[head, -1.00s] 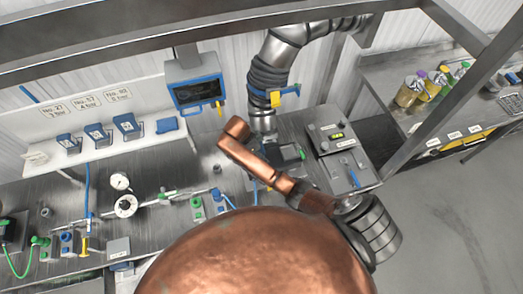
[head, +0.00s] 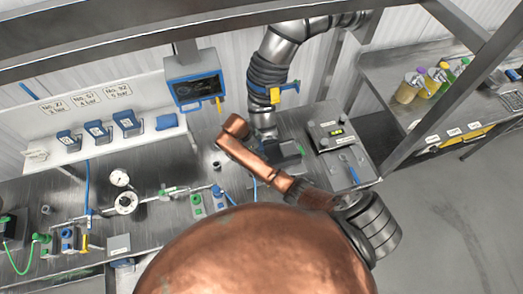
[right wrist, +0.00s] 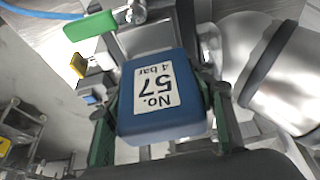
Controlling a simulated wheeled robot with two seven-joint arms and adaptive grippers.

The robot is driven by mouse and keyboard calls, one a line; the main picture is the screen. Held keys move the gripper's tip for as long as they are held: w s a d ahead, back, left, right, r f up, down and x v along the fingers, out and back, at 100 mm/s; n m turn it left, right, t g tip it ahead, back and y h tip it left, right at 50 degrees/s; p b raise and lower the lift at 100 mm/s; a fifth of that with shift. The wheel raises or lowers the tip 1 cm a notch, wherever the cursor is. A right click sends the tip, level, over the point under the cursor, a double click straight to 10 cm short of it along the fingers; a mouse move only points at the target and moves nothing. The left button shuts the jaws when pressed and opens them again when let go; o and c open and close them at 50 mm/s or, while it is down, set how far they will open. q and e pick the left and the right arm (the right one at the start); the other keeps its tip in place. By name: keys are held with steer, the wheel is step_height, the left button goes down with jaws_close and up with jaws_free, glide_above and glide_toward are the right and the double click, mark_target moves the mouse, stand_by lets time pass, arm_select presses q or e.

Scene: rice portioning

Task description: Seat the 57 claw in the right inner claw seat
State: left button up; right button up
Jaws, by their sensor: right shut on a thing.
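The 57 claw (right wrist: 160,100) is a blue block with a white label reading "No. 57, 4 bar", upside down in the right wrist view. My right gripper (right wrist: 163,128) is shut on it, with a green-padded finger at each side. Grey metal fittings lie close behind the claw. The right inner claw seat cannot be made out, and I cannot tell whether the claw touches it. In the head view my copper right arm (head: 262,168) reaches over the bench, and its gripper is hidden. My left gripper is not in view.
A green handle (right wrist: 88,26) and a yellow part (right wrist: 77,66) are near the claw. A large silver duct (head: 270,75) stands behind the arm. Blue units (head: 128,123) stand on a white shelf (head: 60,158).

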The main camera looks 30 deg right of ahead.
steer(key=shift+f, duration=0.55)
stand_by(0.9)
steer(key=o, duration=1.7)
steer(key=shift+o, duration=0.6)
steer(key=shift+s+f, duration=0.1)
steer(key=o, duration=0.4)
